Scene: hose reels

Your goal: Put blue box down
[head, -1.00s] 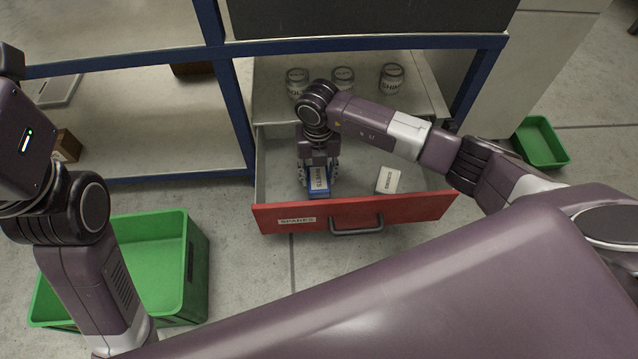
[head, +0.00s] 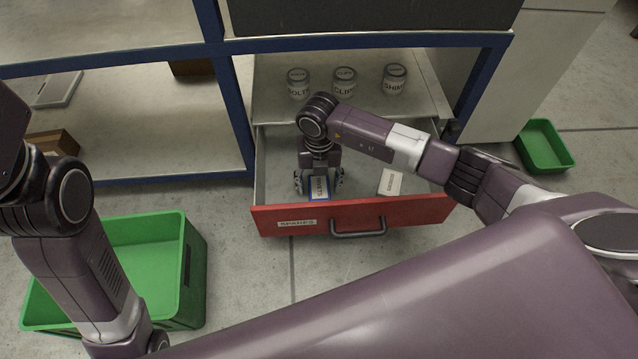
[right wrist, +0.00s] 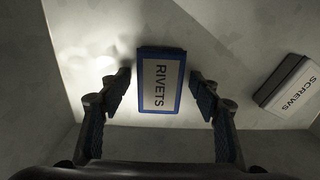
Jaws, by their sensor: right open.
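The blue box (head: 319,191) has a white top labelled RIVETS and lies in the open red-fronted drawer (head: 390,212), near its front. In the right wrist view the blue box (right wrist: 160,82) lies flat on the drawer floor. My right gripper (head: 319,180) is inside the drawer, pointing down over the box. Its jaws are open, one finger on each side of the box, with visible gaps between box and fingers. My left gripper is out of view; only part of my left arm shows at the left.
A white SCREWS box (head: 391,182) lies in the drawer to the right; it also shows in the right wrist view (right wrist: 288,85). Several labelled jars (head: 344,82) stand behind the drawer. Green bins stand on the floor at left (head: 185,290) and right (head: 545,146).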

